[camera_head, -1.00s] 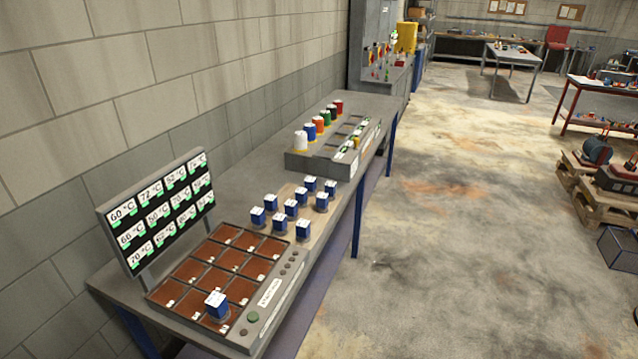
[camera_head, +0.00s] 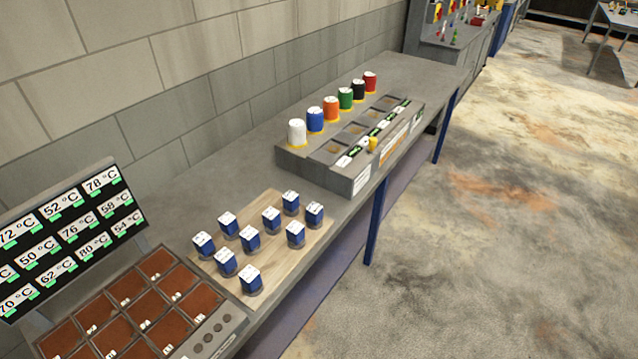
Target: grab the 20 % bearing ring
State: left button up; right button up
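No bearing ring marked 20 % can be made out. Several small blue blocks with white labelled tops stand on a wooden board (camera_head: 318,237) on the workbench; one is the front block (camera_head: 251,280) and another is the right block (camera_head: 314,214). Their labels are too small to read. A grey rack (camera_head: 318,172) behind them holds a row of coloured cylinders, among them a white one (camera_head: 297,133) and a red one (camera_head: 370,82). Neither of my grippers shows in the head view.
A heater panel (camera_head: 228,325) with brown square plates lies at the lower left. A display (camera_head: 70,235) of temperatures stands behind it. A block wall (camera_head: 200,60) runs along the bench's left side. The concrete floor (camera_head: 500,230) on the right is clear.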

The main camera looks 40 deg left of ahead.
aim_at(290, 199)
jog(key=i, duration=1.1)
jog(key=u, duration=2)
